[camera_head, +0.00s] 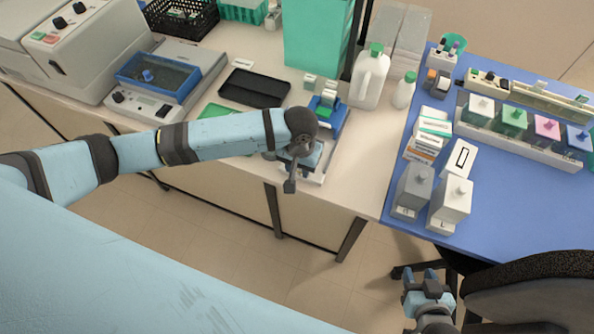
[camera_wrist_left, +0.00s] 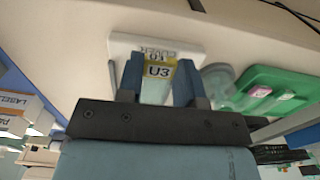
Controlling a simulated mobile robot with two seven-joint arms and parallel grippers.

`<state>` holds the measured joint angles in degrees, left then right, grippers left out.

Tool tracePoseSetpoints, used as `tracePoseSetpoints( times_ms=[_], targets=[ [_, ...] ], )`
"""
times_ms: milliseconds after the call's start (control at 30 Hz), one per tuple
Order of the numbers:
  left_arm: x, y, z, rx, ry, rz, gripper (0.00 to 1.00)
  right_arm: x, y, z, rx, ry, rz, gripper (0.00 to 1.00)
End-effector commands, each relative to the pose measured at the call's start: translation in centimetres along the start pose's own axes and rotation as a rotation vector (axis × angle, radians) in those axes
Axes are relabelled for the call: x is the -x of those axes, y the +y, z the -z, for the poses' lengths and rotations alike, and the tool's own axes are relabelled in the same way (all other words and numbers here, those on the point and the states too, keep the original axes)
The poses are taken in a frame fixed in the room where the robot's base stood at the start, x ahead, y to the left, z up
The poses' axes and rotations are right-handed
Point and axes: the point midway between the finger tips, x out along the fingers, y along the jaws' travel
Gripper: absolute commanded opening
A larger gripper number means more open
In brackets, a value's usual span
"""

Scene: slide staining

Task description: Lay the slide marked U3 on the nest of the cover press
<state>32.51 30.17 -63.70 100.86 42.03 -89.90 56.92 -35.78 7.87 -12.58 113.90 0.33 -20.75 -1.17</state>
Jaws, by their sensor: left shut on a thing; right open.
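The slide marked U3 (camera_wrist_left: 158,71) has a yellow label and stands between the two blue fingers of my left gripper (camera_wrist_left: 158,82), which is shut on it. Just beyond it in the left wrist view is a white plate (camera_wrist_left: 122,46) with a partly covered printed label; I cannot tell whether the slide touches it. In the head view my left gripper (camera_head: 299,160) is over a white base (camera_head: 319,174) near the bench's front edge, hiding the slide and any nest there. My right gripper (camera_head: 425,280) is open and empty, over the floor by the chair.
A blue-and-green device (camera_head: 324,112) stands just behind my left gripper. A white jug (camera_head: 370,76) and a black tray (camera_head: 255,88) are further back. Staining jars (camera_head: 514,120) and slide boxes stand on the blue mat (camera_head: 394,163). A black chair (camera_head: 530,300) is beside my right gripper.

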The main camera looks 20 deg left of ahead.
Motion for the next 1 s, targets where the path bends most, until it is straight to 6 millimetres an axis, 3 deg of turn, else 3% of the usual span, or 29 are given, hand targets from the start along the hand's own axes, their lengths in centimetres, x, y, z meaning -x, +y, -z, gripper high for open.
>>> tracePoseSetpoints(
  times_ms=[300, 600, 1000],
  targets=[
    [-1.0, 0.0, 1.9, 0.000, 0.002, -0.001, 0.10, -1.8, -0.5, -2.2, -0.006, -0.003, 0.012, 0.43],
    [-1.2, 0.0, 2.9, 0.001, 0.000, 0.000, 0.10, -1.3, -0.6, -0.9, -0.004, 0.007, 0.014, 0.43],
    [-1.3, 0.0, 3.0, 0.000, 0.000, -0.001, 0.10, -1.4, -0.3, -1.4, -0.003, 0.000, 0.008, 0.43]
  ],
)
